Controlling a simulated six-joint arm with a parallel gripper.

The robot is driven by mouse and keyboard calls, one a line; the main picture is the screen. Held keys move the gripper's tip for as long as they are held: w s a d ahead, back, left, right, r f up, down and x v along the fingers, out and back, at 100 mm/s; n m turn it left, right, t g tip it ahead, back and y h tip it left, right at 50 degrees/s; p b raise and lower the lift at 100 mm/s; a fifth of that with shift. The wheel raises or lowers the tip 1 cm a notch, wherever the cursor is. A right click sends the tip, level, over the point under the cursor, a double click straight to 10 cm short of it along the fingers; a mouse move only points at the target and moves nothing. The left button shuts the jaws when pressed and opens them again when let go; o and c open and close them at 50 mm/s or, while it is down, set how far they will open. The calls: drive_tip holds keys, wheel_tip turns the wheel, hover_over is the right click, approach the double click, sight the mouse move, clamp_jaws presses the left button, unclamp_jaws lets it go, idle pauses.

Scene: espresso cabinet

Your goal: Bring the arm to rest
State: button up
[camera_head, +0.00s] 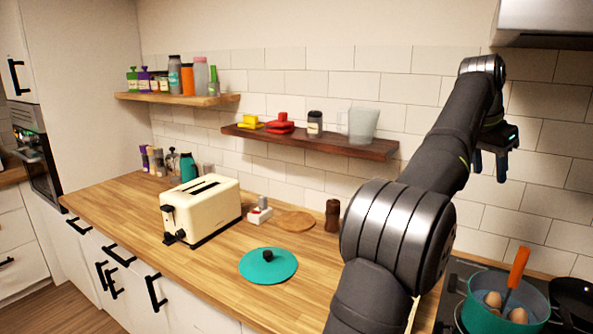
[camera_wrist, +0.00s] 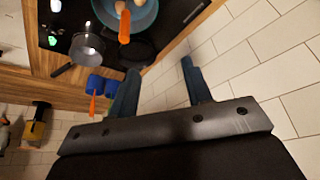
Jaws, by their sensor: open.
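My arm reaches up from the bottom of the head view and bends over at the top right. My gripper (camera_head: 489,172) hangs from its end in front of the white tile wall, above the hob side. In the wrist view the two fingers of my gripper (camera_wrist: 160,69) stand apart with nothing between them. The gripper touches nothing that I can see.
A teal pot (camera_head: 478,316) with eggs and an orange-handled utensil (camera_head: 517,268) is below the gripper. A dark wooden shelf (camera_head: 300,139) is left of the arm. A cream toaster (camera_head: 203,209) and teal lid (camera_head: 268,266) are on the counter.

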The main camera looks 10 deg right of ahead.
drive_tip(key=w+a+r, duration=0.3)
drive_tip(key=w+a, duration=0.1)
drive_tip(key=a, duration=0.2)
drive_tip(key=w+a+r, duration=0.3)
drive_tip(key=a+r, duration=0.1)
drive_tip(key=a, duration=0.3)
drive_tip(key=shift+w+a+m, duration=0.3)
drive_tip(key=shift+w, duration=0.1)
drive_tip(key=o, duration=1.2)
drive_tip(key=s+d+f+n+y, duration=0.3)
drive_tip(key=s+f+n, duration=0.5)
drive_tip(key=s+f, duration=1.3)
wheel_tip(320, 180, down, 9)
drive_tip(key=s+a+y, duration=0.1)
drive_tip(key=shift+g, duration=0.3)
drive_tip(key=shift+s, duration=0.1)
